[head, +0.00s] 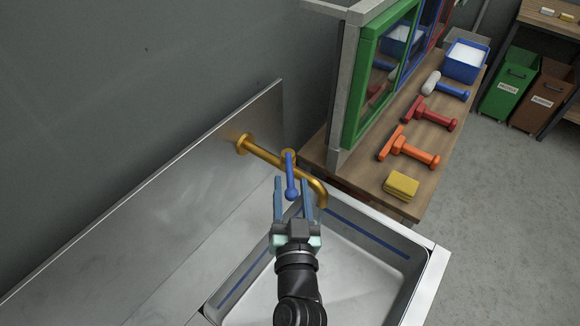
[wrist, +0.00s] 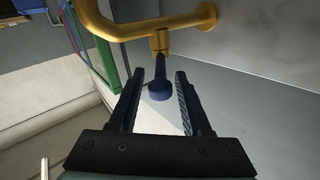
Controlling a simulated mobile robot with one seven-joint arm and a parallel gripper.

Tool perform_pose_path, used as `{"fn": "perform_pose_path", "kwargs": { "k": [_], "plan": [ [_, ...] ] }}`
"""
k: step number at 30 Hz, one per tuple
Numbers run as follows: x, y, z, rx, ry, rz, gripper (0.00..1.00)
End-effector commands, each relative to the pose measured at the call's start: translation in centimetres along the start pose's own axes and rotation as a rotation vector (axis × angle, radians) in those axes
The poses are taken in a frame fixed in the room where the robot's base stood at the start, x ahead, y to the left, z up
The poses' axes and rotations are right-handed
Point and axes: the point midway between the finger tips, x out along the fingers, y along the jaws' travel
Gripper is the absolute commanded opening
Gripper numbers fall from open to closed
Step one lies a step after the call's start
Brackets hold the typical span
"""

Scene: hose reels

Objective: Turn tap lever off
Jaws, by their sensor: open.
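A brass tap (head: 270,157) comes out of the metal splashback and its spout bends down over the sink. Its blue lever (head: 291,178) sticks out from the tap body toward my gripper. In the wrist view the brass tap (wrist: 140,32) crosses the top, and the blue lever (wrist: 160,86) hangs from it with its rounded knob between the fingers. My gripper (head: 293,190) is open, one finger on each side of the lever's end. In the wrist view the gripper (wrist: 159,80) shows gaps on both sides of the lever, with no contact seen.
The metal sink (head: 340,270) lies below. The steel splashback (head: 200,185) stands to the left. A wooden bench (head: 425,180) at the right holds a yellow sponge (head: 401,186), orange, red and blue-handled tools and a blue bin (head: 465,62). A green frame (head: 358,95) stands behind the tap.

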Motion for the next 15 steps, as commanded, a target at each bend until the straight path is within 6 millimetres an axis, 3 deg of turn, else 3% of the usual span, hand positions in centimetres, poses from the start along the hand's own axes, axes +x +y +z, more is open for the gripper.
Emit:
{"fn": "perform_pose_path", "kwargs": {
  "k": [6,15],
  "plan": [
    [3.1,-0.1,0.0,0.001,0.0,-0.001,0.48],
    [4.3,0.0,0.0,0.0,-0.001,0.0,0.48]
  ]
}}
